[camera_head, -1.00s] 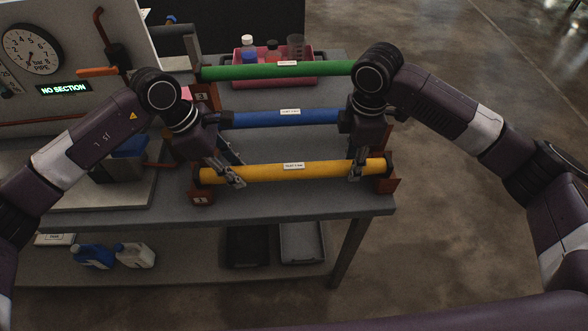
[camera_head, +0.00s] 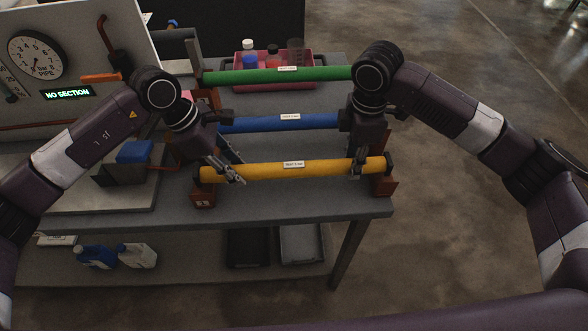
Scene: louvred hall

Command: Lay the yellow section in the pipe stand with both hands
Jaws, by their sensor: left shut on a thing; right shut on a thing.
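The yellow section (camera_head: 262,171) is a long pipe with a white label and dark end caps, lying level across the picture. My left gripper (camera_head: 236,176) is shut on it near its left end, and my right gripper (camera_head: 356,172) is shut on it near its right end. The pipe shows just above the front brown rack supports (camera_head: 203,197); a small gap there is hard to judge. At left, a gauge panel (camera_head: 75,25) with a "NO SECTION" display (camera_head: 68,93) rises behind a grey block with a blue top (camera_head: 134,151); I cannot tell whether these form the pipe stand.
A blue pipe (camera_head: 260,123) and a green pipe (camera_head: 245,76) lie behind the yellow one on the rack. A red crate (camera_head: 238,58) with bottles is at the back. The table's front edge (camera_head: 300,219) is close; bottles and trays fill the shelf below.

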